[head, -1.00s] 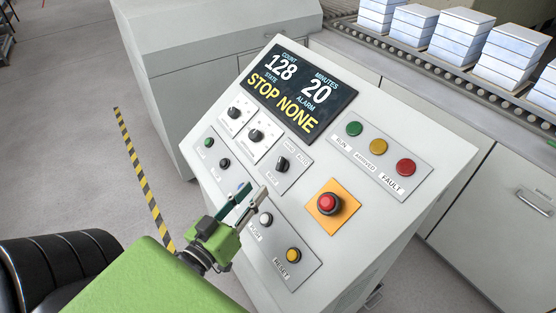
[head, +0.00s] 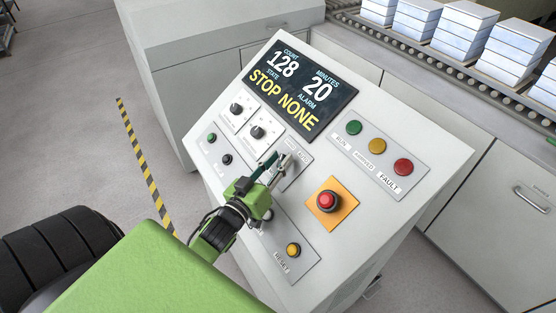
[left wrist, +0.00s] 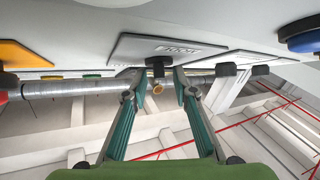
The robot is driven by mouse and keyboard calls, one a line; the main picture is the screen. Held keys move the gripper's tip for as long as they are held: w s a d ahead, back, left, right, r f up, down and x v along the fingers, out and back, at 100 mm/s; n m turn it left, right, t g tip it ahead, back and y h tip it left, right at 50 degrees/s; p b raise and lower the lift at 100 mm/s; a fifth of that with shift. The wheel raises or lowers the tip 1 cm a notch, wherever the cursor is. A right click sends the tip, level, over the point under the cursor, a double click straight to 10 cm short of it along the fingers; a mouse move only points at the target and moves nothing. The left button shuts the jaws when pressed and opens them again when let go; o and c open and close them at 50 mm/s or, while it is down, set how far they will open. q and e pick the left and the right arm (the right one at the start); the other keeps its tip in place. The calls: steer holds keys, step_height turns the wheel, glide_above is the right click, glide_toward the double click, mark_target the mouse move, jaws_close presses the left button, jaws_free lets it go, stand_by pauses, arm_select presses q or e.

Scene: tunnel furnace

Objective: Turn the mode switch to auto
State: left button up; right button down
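The mode switch is a small black knob (left wrist: 157,67) on a grey plate (left wrist: 165,49) on the sloping console face. In the head view its plate (head: 302,166) shows in part, while the knob is hidden by my gripper. My left gripper (head: 279,163) is at this plate with its fingers apart. In the left wrist view the left gripper (left wrist: 156,78) is open, with one fingertip on each side of the knob. I cannot tell whether either finger touches it. My right gripper is not in view.
The display (head: 299,90) reads STOP and NONE. A red button on an orange plate (head: 344,218) sits right of the gripper. Two dials on white plates (head: 243,104) lie to its upper left. A yellow reset button (head: 293,250) is below. A conveyor with stacks (head: 462,38) runs behind.

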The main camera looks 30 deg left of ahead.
arm_select(q)
jaws_close()
